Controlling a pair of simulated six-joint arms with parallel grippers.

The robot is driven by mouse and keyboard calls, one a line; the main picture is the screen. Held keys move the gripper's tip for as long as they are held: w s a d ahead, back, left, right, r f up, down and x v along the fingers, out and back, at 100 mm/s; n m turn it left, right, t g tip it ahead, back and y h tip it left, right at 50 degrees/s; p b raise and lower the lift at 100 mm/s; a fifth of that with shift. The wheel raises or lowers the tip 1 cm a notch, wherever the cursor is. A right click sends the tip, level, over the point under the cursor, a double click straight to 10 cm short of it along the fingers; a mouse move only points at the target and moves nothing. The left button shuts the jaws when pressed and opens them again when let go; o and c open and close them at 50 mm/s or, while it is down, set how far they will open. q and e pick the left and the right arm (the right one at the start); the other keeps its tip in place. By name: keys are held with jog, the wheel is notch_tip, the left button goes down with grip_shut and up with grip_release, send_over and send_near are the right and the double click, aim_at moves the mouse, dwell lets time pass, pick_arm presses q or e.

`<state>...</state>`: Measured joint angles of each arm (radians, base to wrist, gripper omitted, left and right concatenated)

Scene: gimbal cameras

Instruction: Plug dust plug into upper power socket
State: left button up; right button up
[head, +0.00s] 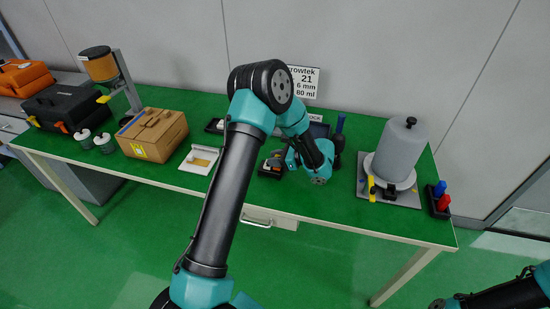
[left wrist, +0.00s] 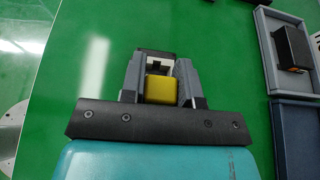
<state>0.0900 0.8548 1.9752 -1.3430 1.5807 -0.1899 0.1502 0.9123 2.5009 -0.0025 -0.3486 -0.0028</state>
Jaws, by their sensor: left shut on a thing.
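My left gripper (left wrist: 160,85) is shut on a small yellow block, which looks like the dust plug (left wrist: 161,89), between its two grey fingers. A black part with a white face (left wrist: 155,62) shows just beyond the fingertips; I cannot tell whether it is joined to the yellow block or is a separate thing. In the head view my left gripper (head: 291,159) is over the green table, largely hidden by its own wrist. The upper power socket cannot be made out clearly. My right gripper is out of view; only part of that arm shows at lower right.
A grey tray (left wrist: 263,48) with a black block (left wrist: 291,46) lies to the right in the left wrist view, above a dark blue tray (left wrist: 296,125). The table also holds a cardboard box (head: 153,136) and a grey cylinder on a stand (head: 399,152). Green surface is clear near the front edge.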

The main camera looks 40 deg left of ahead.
pick_arm(q)
jog(key=shift+f, duration=0.2)
jog(key=o, duration=1.1)
jog(key=v, duration=1.7)
jog(key=shift+w+d, duration=0.1)
jog(key=shift+d, duration=0.1)
